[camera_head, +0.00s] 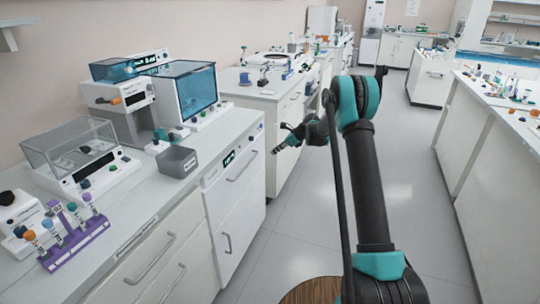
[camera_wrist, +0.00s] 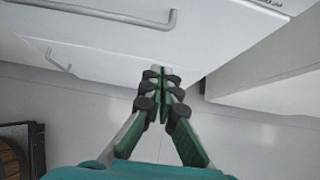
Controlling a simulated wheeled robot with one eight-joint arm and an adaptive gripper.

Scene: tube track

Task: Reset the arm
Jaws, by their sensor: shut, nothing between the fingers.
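My gripper (camera_wrist: 163,76) is in the middle of the wrist view, its fingertips together and nothing between them. In front of it are a white cabinet face and the pale floor. In the head view my gripper (camera_head: 277,149) is small, at the end of my raised black and teal arm. It hangs over the aisle beside the left counter's cabinet front, apart from the things on the counter.
The left counter holds a purple tube rack (camera_head: 75,235), a grey bin (camera_head: 177,161), a clear-lidded balance (camera_head: 75,155) and a blue-windowed machine (camera_head: 190,88). Cabinet handles (camera_head: 150,262) stick out. A white counter (camera_head: 500,170) stands at right. The aisle floor (camera_head: 420,160) is clear.

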